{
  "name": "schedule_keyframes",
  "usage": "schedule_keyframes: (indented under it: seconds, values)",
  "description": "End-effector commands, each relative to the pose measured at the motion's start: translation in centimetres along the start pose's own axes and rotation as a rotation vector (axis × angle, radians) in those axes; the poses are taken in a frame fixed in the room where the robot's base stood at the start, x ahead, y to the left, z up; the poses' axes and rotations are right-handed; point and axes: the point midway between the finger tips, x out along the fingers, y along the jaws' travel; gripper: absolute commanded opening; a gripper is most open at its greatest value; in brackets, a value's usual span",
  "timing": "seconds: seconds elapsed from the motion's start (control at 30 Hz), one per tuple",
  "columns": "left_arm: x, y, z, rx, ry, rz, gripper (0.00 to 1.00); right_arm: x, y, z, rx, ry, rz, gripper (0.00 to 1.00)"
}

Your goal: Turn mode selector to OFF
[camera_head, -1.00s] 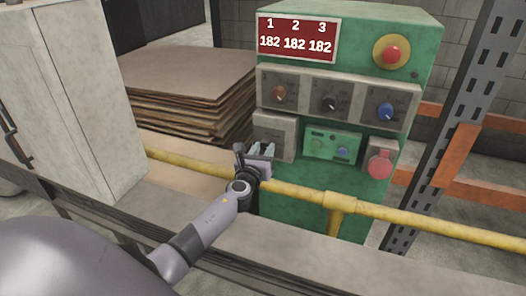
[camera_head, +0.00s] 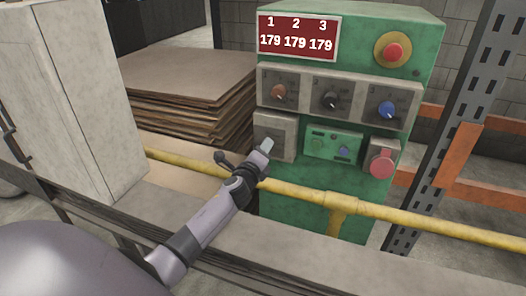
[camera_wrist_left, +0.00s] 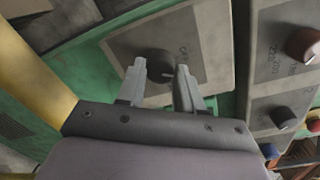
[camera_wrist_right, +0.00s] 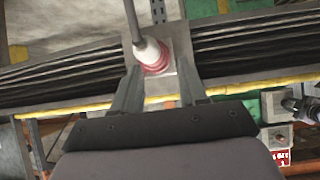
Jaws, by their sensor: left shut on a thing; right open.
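The mode selector is a dark round knob (camera_wrist_left: 155,62) on a grey plate (camera_wrist_left: 205,42) in the left wrist view; lettering that looks like "OFF" is beside it. In the head view the plate (camera_head: 285,128) is at the cabinet's lower left, and my gripper hides the knob. My left gripper (camera_wrist_left: 161,69) has its fingers on either side of the knob and is shut on it; it also shows in the head view (camera_head: 267,147). My right gripper (camera_wrist_right: 161,70) is open and empty, seen only in its own wrist view.
The green cabinet (camera_head: 350,70) carries three more knobs, a red display (camera_head: 297,38) reading 179 three times, a red button (camera_head: 392,53) and a red socket (camera_head: 381,163). A yellow pipe (camera_head: 300,192) runs in front. A red plug (camera_wrist_right: 152,60) with a cable shows in the right wrist view.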

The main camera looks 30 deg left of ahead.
Motion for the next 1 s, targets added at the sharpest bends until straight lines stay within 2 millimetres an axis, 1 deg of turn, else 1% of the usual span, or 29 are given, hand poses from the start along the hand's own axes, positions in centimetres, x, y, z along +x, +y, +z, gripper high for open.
schedule_keyframes:
  seconds: [0.2, 0.5, 0.73, 1.0]
  values:
    - [-0.04, 0.13, -0.07, -0.202, 0.012, 0.002, 0.05, 0.13, 0.00, 0.17, 0.000, 0.000, 0.000, 0.43]
    - [-0.04, 0.14, -0.05, -0.420, 0.024, 0.002, 0.05, 0.18, 0.00, 0.23, 0.000, 0.000, 0.000, 0.43]
    - [-0.04, 0.15, -0.04, -0.519, 0.029, 0.002, 0.05, 0.20, 0.00, 0.25, 0.000, 0.000, 0.000, 0.43]
    - [-0.04, 0.17, -0.01, -0.560, 0.030, 0.002, 0.05, 0.20, 0.01, 0.25, -0.001, 0.000, 0.000, 0.43]
